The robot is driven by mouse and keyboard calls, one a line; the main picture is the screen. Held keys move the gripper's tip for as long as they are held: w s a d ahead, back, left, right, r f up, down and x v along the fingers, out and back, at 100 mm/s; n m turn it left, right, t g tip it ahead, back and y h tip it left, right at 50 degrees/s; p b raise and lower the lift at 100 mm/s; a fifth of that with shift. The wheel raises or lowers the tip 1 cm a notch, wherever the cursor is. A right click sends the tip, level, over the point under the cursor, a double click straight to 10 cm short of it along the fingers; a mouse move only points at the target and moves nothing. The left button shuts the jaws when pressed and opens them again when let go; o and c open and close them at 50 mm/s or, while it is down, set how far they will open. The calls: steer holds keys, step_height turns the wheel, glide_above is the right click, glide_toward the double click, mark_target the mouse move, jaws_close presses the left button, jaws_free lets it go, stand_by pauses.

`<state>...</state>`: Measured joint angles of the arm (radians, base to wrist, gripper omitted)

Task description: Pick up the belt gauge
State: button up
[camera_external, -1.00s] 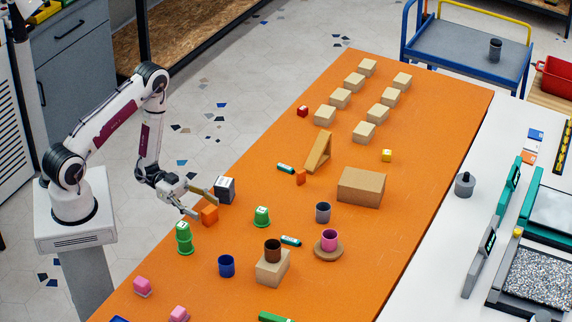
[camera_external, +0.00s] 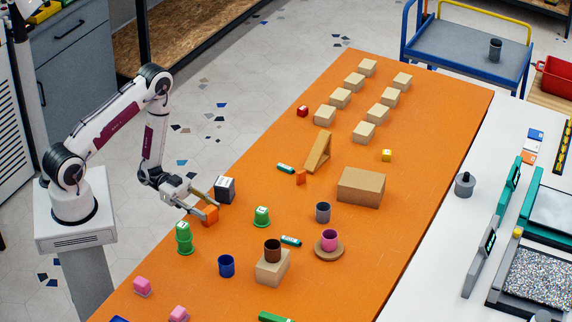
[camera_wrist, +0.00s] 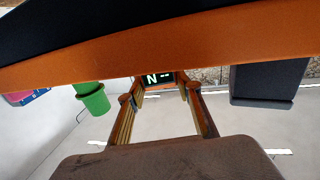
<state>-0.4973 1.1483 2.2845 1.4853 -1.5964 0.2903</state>
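The task's belt gauge seems to be a small orange block (camera_external: 211,215) near the table's left edge. In the wrist view, a dark display (camera_wrist: 157,78) with a green "N --" faces me. My gripper (camera_external: 209,211) reaches in low over the edge, its two fingers on either side of the block. The fingers also show in the wrist view (camera_wrist: 159,86), with the display between their tips. They are apart, but whether they press on the block cannot be told. Parts of the block are hidden by the fingers.
A black box (camera_external: 225,190) stands close behind the gauge. A blue cup (camera_external: 226,266) is further forward. Orange table surface lies between them.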

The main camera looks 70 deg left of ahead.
steer(key=shift+r, duration=0.2)
stand_by(0.3)
step_height(320, 180, up, 10)
steer(key=shift+f, duration=0.2)
stand_by(0.7)
stand_by(0.6)
